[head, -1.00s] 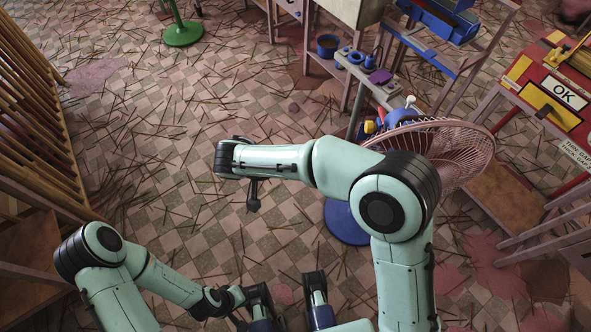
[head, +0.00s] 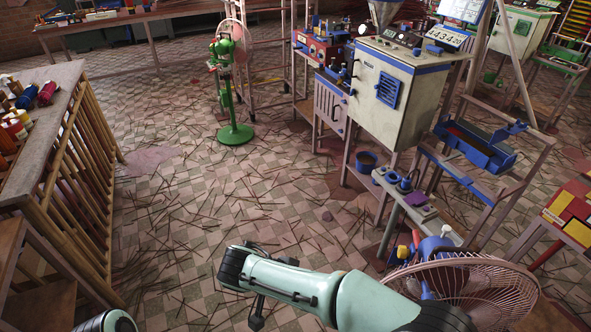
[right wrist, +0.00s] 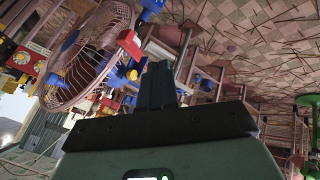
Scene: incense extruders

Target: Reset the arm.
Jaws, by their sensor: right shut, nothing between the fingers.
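My right arm (head: 300,285) reaches in from the lower right of the head view and lies across the bottom, its dark wrist end (head: 233,268) pointing left over the floor. In the right wrist view my right gripper (right wrist: 158,82) shows as dark fingers shut together with nothing between them. Its fingertips are hard to make out in the head view. Only the rounded top of my left arm (head: 107,321) shows at the bottom left corner. My left gripper is outside both views.
A pink-caged fan (head: 470,285) stands close beside my right arm; it also shows in the right wrist view (right wrist: 85,60). A grey machine cabinet (head: 395,95) and blue tray (head: 475,148) are beyond. A green fan (head: 235,134) and wooden rack (head: 90,170) stand left. The stick-strewn floor (head: 200,210) is open.

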